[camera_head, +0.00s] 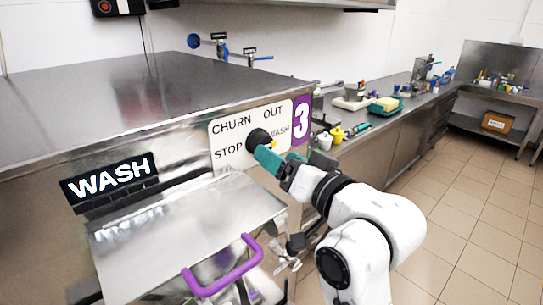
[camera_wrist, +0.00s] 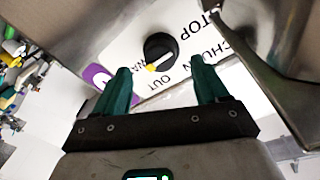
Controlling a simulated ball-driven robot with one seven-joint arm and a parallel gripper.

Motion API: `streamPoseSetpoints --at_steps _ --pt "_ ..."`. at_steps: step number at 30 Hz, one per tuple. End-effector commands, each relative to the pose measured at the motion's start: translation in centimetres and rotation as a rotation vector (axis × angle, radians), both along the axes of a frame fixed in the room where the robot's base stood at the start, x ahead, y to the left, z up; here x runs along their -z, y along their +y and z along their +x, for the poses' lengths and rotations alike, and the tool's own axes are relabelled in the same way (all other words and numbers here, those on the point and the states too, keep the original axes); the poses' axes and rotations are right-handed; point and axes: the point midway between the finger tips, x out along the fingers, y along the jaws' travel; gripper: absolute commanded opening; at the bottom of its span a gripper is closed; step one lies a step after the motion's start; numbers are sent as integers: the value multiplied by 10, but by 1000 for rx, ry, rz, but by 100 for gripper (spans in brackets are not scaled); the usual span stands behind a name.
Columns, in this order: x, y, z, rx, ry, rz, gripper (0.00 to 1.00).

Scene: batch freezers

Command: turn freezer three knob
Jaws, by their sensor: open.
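Freezer three's black round knob (camera_head: 258,137) sits on a white label plate (camera_head: 222,128) reading STOP, CHURN, OUT and WASH, beside a purple 3 sign (camera_head: 301,120). Its yellow mark is on the WASH side. My gripper (camera_head: 266,156) is at the knob, its teal fingers partly covering the plate in the head view. In the wrist view, the knob (camera_wrist: 160,47) lies ahead, between the lines of the two open fingers (camera_wrist: 161,68). The fingers hold nothing; whether a fingertip touches the knob I cannot tell. A black display (camera_head: 108,183) on the front reads WASH.
Below the display is a sloping metal front with a purple handle (camera_head: 222,268). The freezer's steel top (camera_head: 150,90) is bare. A counter with small containers (camera_head: 336,134) and a green tray (camera_head: 384,106) runs behind to the right. The tiled floor (camera_head: 470,215) at right is clear.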

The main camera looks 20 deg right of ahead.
Motion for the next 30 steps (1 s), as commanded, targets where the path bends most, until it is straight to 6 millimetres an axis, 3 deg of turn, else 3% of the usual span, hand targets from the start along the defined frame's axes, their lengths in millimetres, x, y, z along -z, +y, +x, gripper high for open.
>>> streamPoseSetpoints --at_steps 5,10,30 --pt "3 -10 -41 3 -1 -1 73" --pt "-3 -12 -52 1 4 -2 73" --pt "1 -14 -62 0 1 0 73"
